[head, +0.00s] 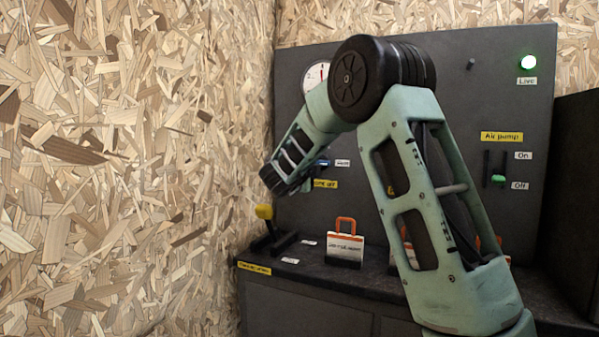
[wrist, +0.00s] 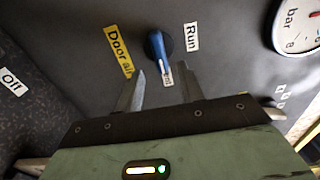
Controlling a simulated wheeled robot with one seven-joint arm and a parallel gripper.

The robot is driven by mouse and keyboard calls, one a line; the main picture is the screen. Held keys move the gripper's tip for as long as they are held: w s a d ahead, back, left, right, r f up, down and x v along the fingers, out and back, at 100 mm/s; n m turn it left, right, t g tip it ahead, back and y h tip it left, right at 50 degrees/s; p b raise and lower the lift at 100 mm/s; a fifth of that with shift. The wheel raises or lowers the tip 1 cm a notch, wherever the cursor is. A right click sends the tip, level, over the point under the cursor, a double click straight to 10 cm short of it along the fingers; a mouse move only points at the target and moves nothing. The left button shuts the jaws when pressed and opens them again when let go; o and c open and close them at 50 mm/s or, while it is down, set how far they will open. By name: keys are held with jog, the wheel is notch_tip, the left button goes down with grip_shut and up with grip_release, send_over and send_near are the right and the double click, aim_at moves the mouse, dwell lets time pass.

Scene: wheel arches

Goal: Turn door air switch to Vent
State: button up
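The door air switch (wrist: 157,46) is a blue handle on a dark round base on the dark panel. A yellow Door air label (wrist: 119,50) lies left of it, a white Run label (wrist: 191,37) right of it, and a partly hidden Vent label (wrist: 167,74) below it in the wrist view. The handle's long axis appears to run toward Vent. My gripper (wrist: 161,70) is open, its fingertips apart just below the handle; contact cannot be told. The switch also shows small in the head view (head: 322,163), beside my arm, where my fingers cannot be made out.
A gauge (wrist: 300,22) is near the switch. A chipboard wall (head: 130,170) stands close at left. A yellow-tipped lever (head: 264,212) and an orange-handled tagged block (head: 345,243) stand on the ledge. At right are the green air pump handle (head: 498,180) near Off and a lit Live lamp (head: 528,62).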

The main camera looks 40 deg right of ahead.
jog(key=v, duration=1.2)
